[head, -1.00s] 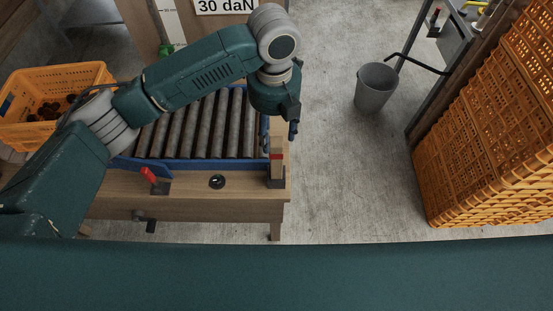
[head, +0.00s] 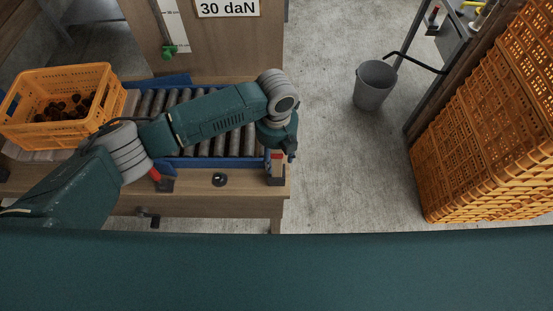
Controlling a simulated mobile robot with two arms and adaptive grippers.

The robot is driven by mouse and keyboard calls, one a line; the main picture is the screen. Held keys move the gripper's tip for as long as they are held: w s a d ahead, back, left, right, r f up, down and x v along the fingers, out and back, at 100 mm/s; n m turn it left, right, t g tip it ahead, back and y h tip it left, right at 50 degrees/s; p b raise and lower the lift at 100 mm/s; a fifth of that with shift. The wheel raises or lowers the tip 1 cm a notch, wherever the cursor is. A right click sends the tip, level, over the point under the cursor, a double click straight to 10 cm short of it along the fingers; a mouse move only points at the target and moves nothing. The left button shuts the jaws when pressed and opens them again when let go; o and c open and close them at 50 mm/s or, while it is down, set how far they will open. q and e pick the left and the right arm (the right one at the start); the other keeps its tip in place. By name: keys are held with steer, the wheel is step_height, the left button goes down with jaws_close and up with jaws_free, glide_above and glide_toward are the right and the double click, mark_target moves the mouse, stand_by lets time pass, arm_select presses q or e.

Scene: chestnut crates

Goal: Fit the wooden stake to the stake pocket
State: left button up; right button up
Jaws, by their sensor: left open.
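The wooden stake (head: 277,167), pale with a red band, stands upright at the right front corner of the wooden bench. Its foot appears to sit in the dark stake pocket (head: 275,181); how deep I cannot tell. My left gripper (head: 291,156) is open, pointing down at the stake's upper part, which it and its wrist partly hide. Whether the fingers touch the stake is not clear. My right gripper is out of view.
A roller conveyor with blue rails (head: 200,163) lies behind the bench front. A red-handled clamp (head: 165,185) and a black ring (head: 219,180) are on the bench (head: 240,190). An orange crate (head: 60,140) of chestnuts stands left. A grey bin (head: 374,88) and stacked crates (head: 490,130) stand right.

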arm_select(q)
steer(key=shift+c, duration=0.5)
jaws_close()
steer(key=shift+d+r, duration=0.1)
steer(key=shift+r, duration=0.1)
steer(key=shift+w+r, duration=0.1)
steer(key=shift+r, duration=0.1)
step_height(320, 180, up, 19)
steer(key=b, duration=0.3)
steer(key=shift+r, duration=0.15)
